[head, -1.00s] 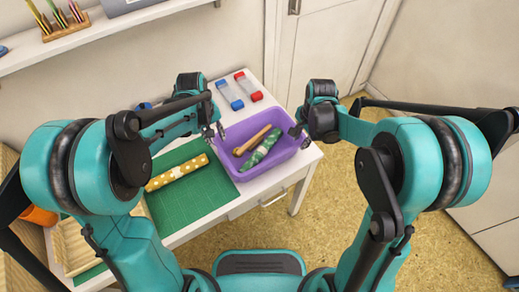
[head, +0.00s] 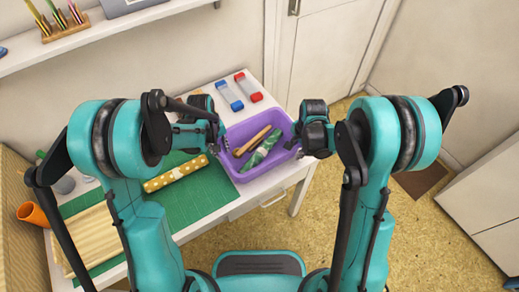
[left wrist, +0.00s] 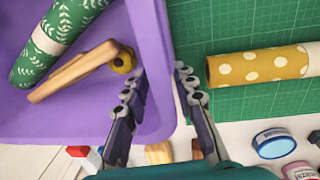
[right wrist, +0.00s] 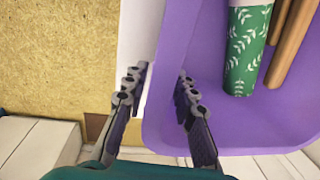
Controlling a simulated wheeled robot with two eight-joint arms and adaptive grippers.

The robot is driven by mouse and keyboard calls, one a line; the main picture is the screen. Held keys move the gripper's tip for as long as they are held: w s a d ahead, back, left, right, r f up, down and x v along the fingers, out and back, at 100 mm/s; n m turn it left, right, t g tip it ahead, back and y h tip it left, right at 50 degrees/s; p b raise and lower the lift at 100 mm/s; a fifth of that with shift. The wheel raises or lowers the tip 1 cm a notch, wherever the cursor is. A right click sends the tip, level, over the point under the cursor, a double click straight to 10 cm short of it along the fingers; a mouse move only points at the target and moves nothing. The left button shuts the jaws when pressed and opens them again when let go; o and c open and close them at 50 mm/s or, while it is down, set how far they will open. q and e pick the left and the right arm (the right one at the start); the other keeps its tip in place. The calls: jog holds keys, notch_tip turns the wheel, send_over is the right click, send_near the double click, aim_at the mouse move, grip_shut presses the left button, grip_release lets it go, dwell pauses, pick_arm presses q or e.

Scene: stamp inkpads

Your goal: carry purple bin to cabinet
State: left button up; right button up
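The purple bin (head: 236,170) stands on the white table, holding a green leaf-patterned roll (head: 262,151) and a wooden piece (head: 252,141). My left gripper (head: 220,142) is at its left side. In the left wrist view, the open fingers (left wrist: 155,88) straddle the bin's wall (left wrist: 155,50). My right gripper (head: 296,146) is at the bin's right side. In the right wrist view, its open fingers (right wrist: 158,90) are either side of the bin's rim (right wrist: 170,50). Contact with the wall cannot be told. A white cabinet-like unit (head: 490,195) stands at the far right.
A green mat (head: 190,208) with a yellow dotted roll (head: 176,173) lies left of the bin. A blue-capped (head: 229,95) and a red-capped item (head: 248,86) lie behind it. The floor (head: 400,215) right of the table is open.

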pick_arm(q)
grip_shut()
pick_arm(e)
grip_shut()
pick_arm(q)
jog(key=shift+r, duration=0.1)
pick_arm(e)
jog(key=shift+r, duration=0.15)
